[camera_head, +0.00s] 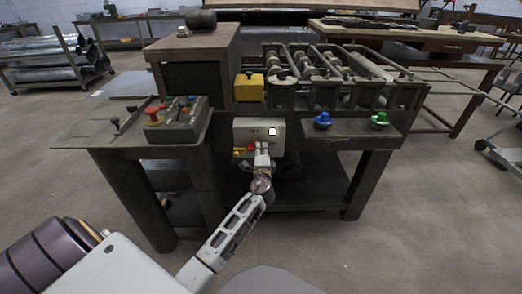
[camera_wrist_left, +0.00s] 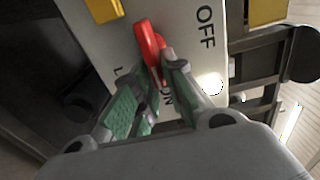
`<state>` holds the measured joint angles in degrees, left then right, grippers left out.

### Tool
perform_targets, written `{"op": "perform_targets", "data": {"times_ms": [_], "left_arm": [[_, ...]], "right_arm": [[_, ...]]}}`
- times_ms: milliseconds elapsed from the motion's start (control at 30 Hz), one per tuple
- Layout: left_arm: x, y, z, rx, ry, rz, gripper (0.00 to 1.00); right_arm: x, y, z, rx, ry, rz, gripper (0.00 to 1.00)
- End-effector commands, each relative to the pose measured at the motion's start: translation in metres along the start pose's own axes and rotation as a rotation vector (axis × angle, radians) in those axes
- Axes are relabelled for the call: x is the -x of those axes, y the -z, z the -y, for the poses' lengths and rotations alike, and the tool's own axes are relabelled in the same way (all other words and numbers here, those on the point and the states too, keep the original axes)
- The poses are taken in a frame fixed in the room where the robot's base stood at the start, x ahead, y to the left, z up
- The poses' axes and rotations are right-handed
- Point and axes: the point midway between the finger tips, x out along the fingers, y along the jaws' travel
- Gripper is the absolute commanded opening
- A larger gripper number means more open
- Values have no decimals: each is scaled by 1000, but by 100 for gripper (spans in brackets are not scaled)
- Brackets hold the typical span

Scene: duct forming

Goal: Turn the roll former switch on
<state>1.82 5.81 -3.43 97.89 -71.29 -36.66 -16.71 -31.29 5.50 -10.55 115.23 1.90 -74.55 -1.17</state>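The roll former's switch box (camera_head: 270,124) is a pale panel on the front of the machine's bench. Its red switch handle (camera_wrist_left: 149,40) shows large in the left wrist view, on a face with the printed words OFF and ON. OFF is to the right of the handle and ON is below it, partly hidden by a finger. My left gripper (camera_wrist_left: 158,72) has its green-padded fingers drawn together around the lower end of the red handle. In the head view my left gripper (camera_head: 262,152) is in front of the box's lower part. My right gripper is out of view.
A control box (camera_head: 177,119) with a red button and several knobs sits on the left side table. A yellow box (camera_head: 249,87) is above the switch box. A blue knob (camera_head: 322,120) and a green knob (camera_head: 379,120) are to the right.

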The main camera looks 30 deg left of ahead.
Motion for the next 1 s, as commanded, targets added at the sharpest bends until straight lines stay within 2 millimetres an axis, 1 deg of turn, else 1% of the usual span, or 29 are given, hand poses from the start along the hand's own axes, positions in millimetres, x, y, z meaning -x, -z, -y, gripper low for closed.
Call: {"op": "perform_targets", "data": {"times_ms": [33, 100, 333, 433, 567, 767, 1000], "left_arm": [[0, 0, 0, 0, -1, 0, 23], [0, 0, 0, 1, -1, 1, 31], [0, -1, 0, 2, 0, 2, 31], [0, -1, 0, 2, 0, 2, 31], [2, -1, 0, 2, 0, 2, 31], [13, -1, 0, 2, -1, 2, 31], [36, 0, -1, 3, -2, 1, 31]], "right_arm": [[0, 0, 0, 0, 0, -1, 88], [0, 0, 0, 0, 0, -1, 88], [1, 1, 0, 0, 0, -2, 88], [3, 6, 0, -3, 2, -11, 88], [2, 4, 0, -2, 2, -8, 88], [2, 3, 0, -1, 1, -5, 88], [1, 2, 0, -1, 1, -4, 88]]}}
